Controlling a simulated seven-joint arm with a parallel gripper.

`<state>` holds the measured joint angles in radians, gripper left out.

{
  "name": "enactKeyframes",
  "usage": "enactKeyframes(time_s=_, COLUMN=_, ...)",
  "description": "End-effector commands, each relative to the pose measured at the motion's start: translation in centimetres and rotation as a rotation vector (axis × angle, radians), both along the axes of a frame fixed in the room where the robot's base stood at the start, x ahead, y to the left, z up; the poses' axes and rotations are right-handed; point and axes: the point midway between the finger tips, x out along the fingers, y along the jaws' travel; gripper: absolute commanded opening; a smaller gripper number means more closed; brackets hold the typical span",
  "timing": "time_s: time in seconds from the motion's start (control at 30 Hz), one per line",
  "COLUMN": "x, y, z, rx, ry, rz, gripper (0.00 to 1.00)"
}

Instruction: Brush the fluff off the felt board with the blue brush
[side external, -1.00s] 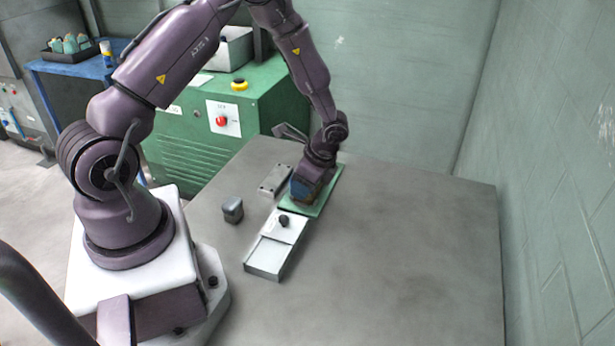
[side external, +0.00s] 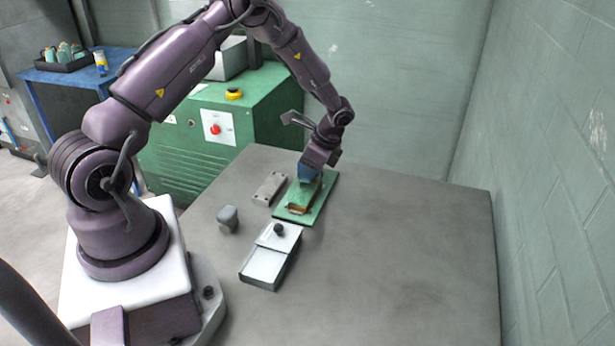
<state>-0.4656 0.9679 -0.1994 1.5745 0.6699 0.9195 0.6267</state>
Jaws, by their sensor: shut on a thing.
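The green felt board (side external: 325,193) lies flat on the grey table, right of the table's far left part. My gripper (side external: 309,168) points down over the board's far half, shut on the blue brush (side external: 308,173). The fingertips are too small to make out clearly. The brush is at or just above the board; I cannot tell whether it touches. No fluff can be made out at this size.
A pale tray with a lid and dark knob (side external: 265,268) stands in front of the board. A grey metal block (side external: 270,188) lies to its left, and a small dark grey object (side external: 228,219) stands nearer my base. The table's right side is clear, up to the wall.

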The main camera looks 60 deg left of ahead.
Motion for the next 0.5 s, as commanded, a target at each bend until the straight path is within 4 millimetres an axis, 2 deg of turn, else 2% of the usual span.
enactKeyframes(time_s=0.03, x=0.3, y=0.2, z=1.0, rx=0.005, ry=-0.011, rz=0.001, gripper=0.15)
enactKeyframes(time_s=0.5, x=0.1, y=0.1, z=5.1, rx=0.003, ry=-0.007, rz=0.001, gripper=0.15)
